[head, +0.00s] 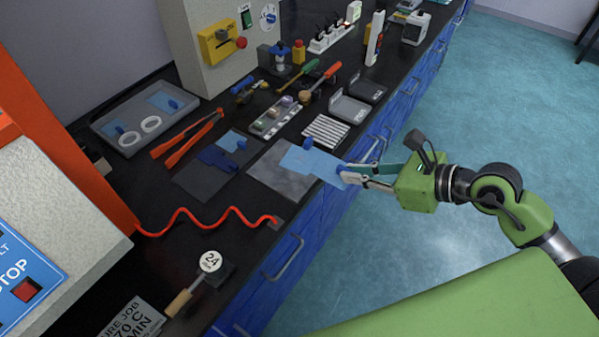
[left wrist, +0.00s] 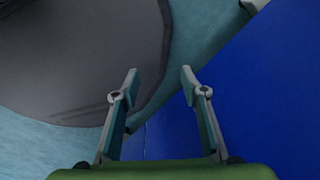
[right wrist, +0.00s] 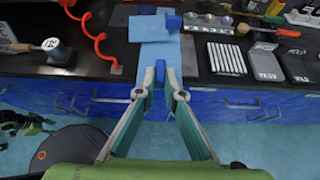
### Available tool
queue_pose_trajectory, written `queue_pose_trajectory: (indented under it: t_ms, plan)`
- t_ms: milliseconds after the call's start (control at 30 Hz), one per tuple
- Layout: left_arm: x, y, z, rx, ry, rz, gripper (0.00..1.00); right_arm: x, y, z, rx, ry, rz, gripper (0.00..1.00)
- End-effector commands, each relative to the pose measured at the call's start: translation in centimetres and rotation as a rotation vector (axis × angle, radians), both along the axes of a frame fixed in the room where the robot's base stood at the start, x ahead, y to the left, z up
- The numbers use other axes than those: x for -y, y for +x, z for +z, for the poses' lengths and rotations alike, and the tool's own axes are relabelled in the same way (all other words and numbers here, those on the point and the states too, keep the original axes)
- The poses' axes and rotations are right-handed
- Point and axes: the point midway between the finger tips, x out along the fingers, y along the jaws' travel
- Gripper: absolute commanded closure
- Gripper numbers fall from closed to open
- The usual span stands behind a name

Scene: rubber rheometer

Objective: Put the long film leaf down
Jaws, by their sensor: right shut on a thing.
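The long film leaf (head: 312,162) is a thin pale-blue sheet. In the head view it reaches from my right gripper (head: 346,176) over the grey plate (head: 270,177) at the bench's front edge. My right gripper is shut on its blue tab, seen between the fingertips in the right wrist view (right wrist: 159,73). Another blue tab (head: 307,143) shows at the sheet's far side. I cannot tell whether the sheet touches the plate. My left gripper (left wrist: 160,78) is open and empty in the left wrist view, low beside a blue cabinet front.
Left of the plate lies a dark plate with blue film pieces (head: 217,157). Red-handled tongs (head: 187,138), a grey tray (head: 122,145) with white rings and a red coiled cord (head: 200,215) lie nearby. A white ribbed block (head: 326,131) and dark trays (head: 350,108) stand beyond.

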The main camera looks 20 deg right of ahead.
Motion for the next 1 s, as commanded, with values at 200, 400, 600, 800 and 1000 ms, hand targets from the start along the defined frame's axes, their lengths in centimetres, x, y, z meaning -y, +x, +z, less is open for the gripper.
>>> queue_pose_trajectory:
  t_ms: [200, 400, 600, 800, 1000]
  plan:
    - [-0.4, 0.1, 1.1, 0.002, 0.005, -0.001, 0.60, -1.3, 3.4, -1.0, 0.005, 0.001, 0.000, 1.00]
    - [-1.3, 0.1, 1.9, 0.001, 0.014, 0.003, 0.60, -2.6, 6.8, -2.5, 0.004, 0.005, -0.002, 1.00]
    - [-1.4, -0.1, 2.3, -0.001, 0.016, 0.005, 0.60, -3.9, 9.9, -6.2, 0.000, 0.004, -0.001, 1.00]
    - [-1.4, -0.1, 2.4, -0.003, 0.016, 0.004, 0.60, -4.5, 11.5, -8.4, 0.000, 0.000, 0.000, 1.00]
    - [-1.3, -0.2, 2.7, -0.004, 0.016, 0.004, 0.60, -4.8, 12.1, -10.3, -0.005, 0.001, 0.000, 1.00]
